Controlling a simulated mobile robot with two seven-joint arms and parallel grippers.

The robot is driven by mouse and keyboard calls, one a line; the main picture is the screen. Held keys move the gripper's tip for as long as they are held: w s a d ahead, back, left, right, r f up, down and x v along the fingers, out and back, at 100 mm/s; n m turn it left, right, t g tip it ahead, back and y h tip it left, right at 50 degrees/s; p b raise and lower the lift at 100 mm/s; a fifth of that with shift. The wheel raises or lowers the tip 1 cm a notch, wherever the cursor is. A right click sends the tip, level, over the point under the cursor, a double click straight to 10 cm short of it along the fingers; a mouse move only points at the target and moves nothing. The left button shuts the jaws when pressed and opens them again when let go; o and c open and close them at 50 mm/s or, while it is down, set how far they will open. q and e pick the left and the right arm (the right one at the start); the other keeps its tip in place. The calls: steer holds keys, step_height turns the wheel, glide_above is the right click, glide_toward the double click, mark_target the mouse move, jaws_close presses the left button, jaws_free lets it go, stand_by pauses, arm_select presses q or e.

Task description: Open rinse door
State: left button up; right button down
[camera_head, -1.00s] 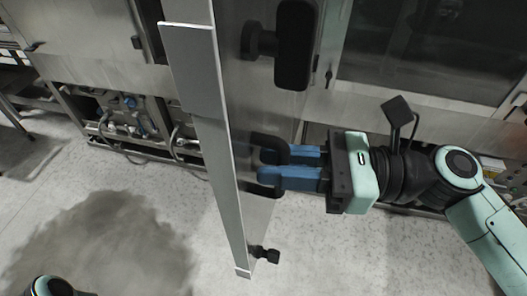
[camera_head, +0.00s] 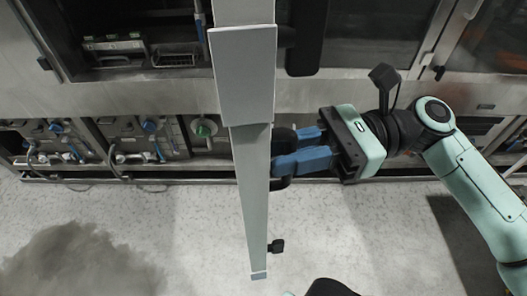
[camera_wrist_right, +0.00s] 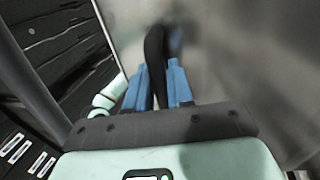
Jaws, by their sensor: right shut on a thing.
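The door (camera_head: 251,180) is a metal panel seen almost edge-on in the middle of the head view, swung out from the machine front. Its black handle (camera_head: 281,181) is on the panel's right side. My right gripper (camera_head: 275,152) comes in from the right with blue fingers and is shut on the handle. In the right wrist view the dark curved handle (camera_wrist_right: 155,60) passes between the blue fingers (camera_wrist_right: 158,80), in front of the blurred grey door face. The fingertips are partly hidden behind the handle. My left gripper is not in view.
Left of the door is a dark machine opening (camera_head: 150,22) with racks inside. Below it, pipes and valves (camera_head: 130,145) sit in the lower bay. A glazed door (camera_head: 375,35) is at the right.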

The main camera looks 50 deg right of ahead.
steer(key=shift+v, duration=1.25)
steer(key=c, duration=1.2)
jaws_free()
steer(key=shift+f, duration=0.1)
steer(key=shift+a, duration=0.1)
steer(key=b+v, duration=0.1)
steer(key=v, duration=1.2)
steer(key=shift+d, duration=0.25)
